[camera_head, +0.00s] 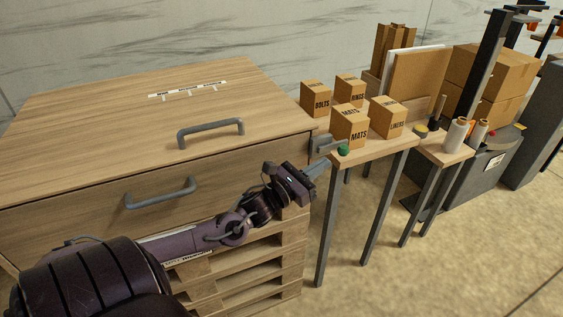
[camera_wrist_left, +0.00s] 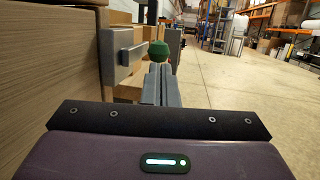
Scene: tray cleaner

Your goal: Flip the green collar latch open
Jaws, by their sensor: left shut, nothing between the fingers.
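The collar latch is a grey metal bracket (camera_head: 325,143) on the right side of the large wooden box, with a round green knob (camera_head: 343,150) at its outer end. In the left wrist view the grey bracket (camera_wrist_left: 122,55) juts from the wooden wall, and the green knob (camera_wrist_left: 158,50) shows just beyond my fingertips. My left gripper (camera_head: 321,168) is shut and empty, just below and left of the knob. Its closed fingers (camera_wrist_left: 161,84) partly cover the view below the knob. I cannot tell whether they touch it. My right gripper is not in view.
The wooden box (camera_head: 70,125) has a lid handle (camera_head: 211,133) and a front handle (camera_head: 160,192), and stands on stacked pallets (camera_head: 245,275). Right of it, a narrow table (camera_head: 377,150) holds several small labelled cartons. Open floor (camera_head: 470,250) lies at the right.

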